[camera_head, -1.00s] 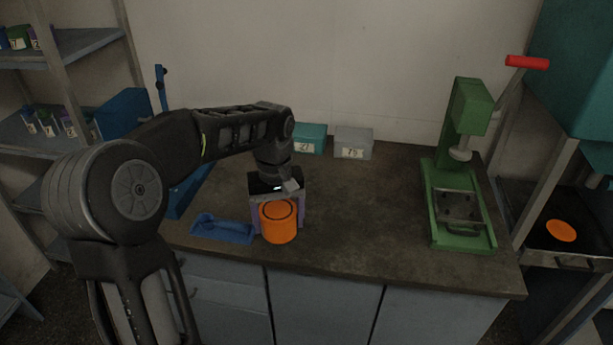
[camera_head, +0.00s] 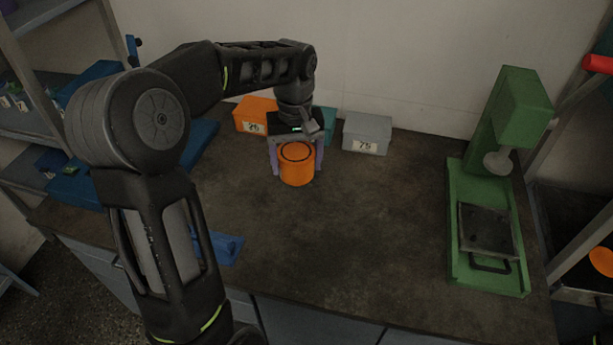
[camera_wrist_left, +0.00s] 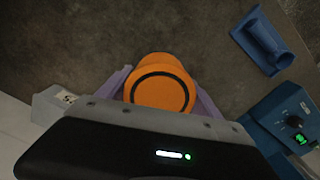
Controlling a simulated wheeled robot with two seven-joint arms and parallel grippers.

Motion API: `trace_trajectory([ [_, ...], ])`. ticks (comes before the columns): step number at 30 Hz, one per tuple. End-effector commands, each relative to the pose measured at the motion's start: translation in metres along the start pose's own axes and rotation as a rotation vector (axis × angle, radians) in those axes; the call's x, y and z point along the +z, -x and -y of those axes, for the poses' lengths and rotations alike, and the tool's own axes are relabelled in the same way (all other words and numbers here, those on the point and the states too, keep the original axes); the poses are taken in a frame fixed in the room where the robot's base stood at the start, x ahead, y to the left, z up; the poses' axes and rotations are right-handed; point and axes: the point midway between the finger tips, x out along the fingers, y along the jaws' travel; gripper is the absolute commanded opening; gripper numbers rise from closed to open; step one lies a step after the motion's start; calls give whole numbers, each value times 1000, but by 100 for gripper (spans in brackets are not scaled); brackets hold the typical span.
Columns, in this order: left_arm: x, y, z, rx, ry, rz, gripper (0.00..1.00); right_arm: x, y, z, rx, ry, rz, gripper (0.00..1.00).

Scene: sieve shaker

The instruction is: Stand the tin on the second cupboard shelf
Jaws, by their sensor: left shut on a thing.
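An orange tin (camera_head: 297,166) with a dark ring on its lid is held between the purple fingers of my left gripper (camera_head: 298,160). The gripper is shut on it. The tin looks upright over the worktop; I cannot tell for sure whether its base is clear of the surface. In the left wrist view the tin (camera_wrist_left: 160,84) sits between the two fingers, lid toward the camera. Shelves (camera_head: 30,122) stand at the left edge, partly hidden by my left arm. My right gripper is not in view.
An orange box (camera_head: 254,113) and a grey box (camera_head: 367,132) stand along the wall, with a teal box partly hidden between them. A green press (camera_head: 487,230) stands at the right. A blue holder (camera_head: 228,248) lies at the front left. The middle of the worktop (camera_head: 360,220) is clear.

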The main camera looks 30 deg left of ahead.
Motion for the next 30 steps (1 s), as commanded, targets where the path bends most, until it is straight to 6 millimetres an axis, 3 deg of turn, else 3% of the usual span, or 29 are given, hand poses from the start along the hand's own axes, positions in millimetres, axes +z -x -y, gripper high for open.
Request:
trace_trajectory([
  [8,0,-6,0,-1,0,2,28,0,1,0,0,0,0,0],
  [18,0,-59,0,-1,0,2,28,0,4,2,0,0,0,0],
  [30,0,-67,0,0,0,1,28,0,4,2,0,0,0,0],
])
